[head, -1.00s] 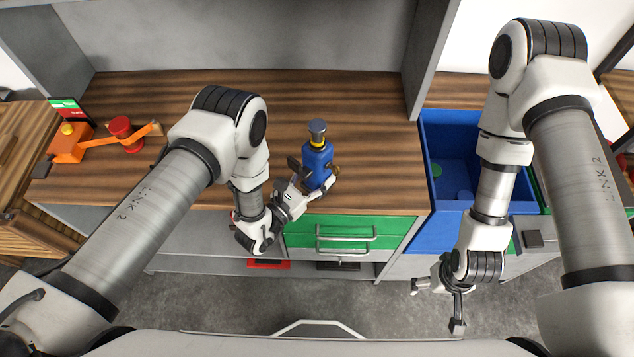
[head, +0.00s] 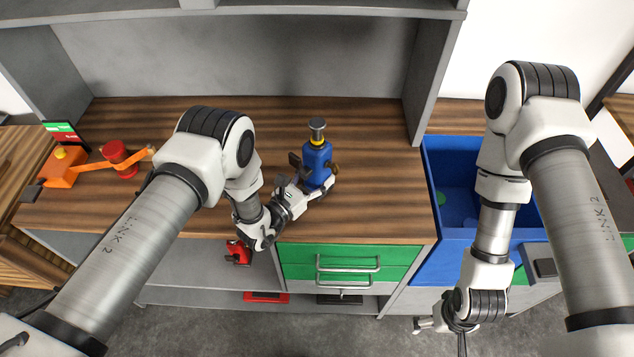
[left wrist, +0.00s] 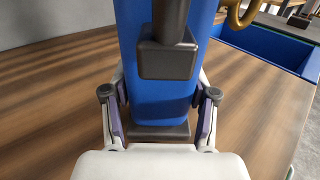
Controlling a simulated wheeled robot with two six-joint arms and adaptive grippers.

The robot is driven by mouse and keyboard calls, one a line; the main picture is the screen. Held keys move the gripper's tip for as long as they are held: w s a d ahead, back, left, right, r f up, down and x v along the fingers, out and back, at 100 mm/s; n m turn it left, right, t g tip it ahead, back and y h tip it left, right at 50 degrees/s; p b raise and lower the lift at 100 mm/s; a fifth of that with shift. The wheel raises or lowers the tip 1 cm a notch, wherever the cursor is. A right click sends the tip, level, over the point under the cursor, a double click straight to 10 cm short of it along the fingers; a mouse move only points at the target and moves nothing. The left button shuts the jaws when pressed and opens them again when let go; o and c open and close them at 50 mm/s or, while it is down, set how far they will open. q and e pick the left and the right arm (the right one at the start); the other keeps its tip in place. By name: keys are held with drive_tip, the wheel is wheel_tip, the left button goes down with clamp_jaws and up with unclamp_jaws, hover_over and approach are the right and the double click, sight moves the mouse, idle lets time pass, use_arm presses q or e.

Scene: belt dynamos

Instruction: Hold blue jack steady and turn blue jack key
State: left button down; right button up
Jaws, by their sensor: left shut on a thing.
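The blue jack (head: 317,160) stands upright on the wooden bench, with a yellow ring and a grey cap on top. My left gripper (head: 312,192) is shut on its lower body from the front. In the left wrist view the blue jack (left wrist: 160,95) stands between both fingers, with a dark block on its near face. A brass-coloured curved part (left wrist: 238,14) shows at its upper right there; I cannot tell if it is the key. My right gripper (head: 432,325) hangs low at the right, away from the jack, and its fingers are too small to read.
An orange device (head: 62,168) with a belt to a red drum (head: 119,158) is at the bench's left. A blue bin (head: 430,180) is right of the bench. Green drawers (head: 298,262) are below the front edge. The bench behind the jack is clear.

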idle(0.4)
use_arm(q)
drive_tip(key=shift+f, duration=0.3)
drive_tip(key=shift+f+b, duration=0.1)
drive_tip(key=shift+b, duration=0.2)
drive_tip(key=shift+f, duration=0.1)
idle(0.7)
